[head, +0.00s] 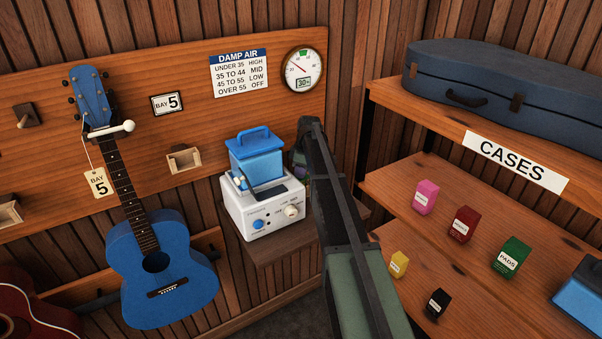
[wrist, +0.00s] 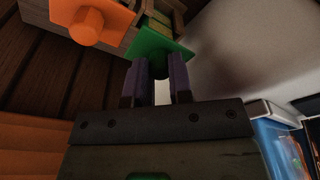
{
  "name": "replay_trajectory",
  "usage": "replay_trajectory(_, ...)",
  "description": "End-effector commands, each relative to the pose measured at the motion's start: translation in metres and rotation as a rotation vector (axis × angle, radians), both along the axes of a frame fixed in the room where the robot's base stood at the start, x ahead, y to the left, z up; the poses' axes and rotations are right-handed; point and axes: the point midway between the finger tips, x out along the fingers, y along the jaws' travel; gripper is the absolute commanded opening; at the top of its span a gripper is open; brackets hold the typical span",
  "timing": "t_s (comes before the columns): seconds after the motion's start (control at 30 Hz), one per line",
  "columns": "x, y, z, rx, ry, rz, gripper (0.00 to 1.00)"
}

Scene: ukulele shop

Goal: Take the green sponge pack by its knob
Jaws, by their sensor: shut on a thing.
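The green sponge pack (wrist: 150,45) shows in the wrist view as a green plate with a knob on its near face. Pale wood-coloured framing is visible behind it. My gripper (wrist: 160,68) is shut on the knob, one purple finger on each side. An orange piece with an orange knob (wrist: 86,28) is beside it at the upper left, apart from my fingers.
The humidifier with its blue tank (head: 256,160) stands on a small wooden shelf, close to my arm. A blue ukulele (head: 163,270) hangs at left. At right, shelves hold small boxes, including a green PADS box (head: 512,258), and a blue case (head: 510,80).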

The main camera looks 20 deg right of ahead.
Motion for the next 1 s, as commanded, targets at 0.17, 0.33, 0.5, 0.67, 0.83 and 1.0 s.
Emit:
replay_trajectory(0.17,0.000,0.000,0.037,0.000,0.000,0.000,0.00)
replay_trajectory(0.33,0.000,0.000,0.083,0.000,0.000,0.000,0.00)
replay_trajectory(0.5,0.000,0.000,0.145,0.000,0.000,0.000,0.00)
replay_trajectory(0.67,0.000,0.000,0.184,0.000,0.000,0.000,0.00)
replay_trajectory(0.83,0.000,0.000,0.193,0.000,0.000,0.000,0.00)
replay_trajectory(1.0,0.000,0.000,0.190,0.000,0.000,0.000,0.00)
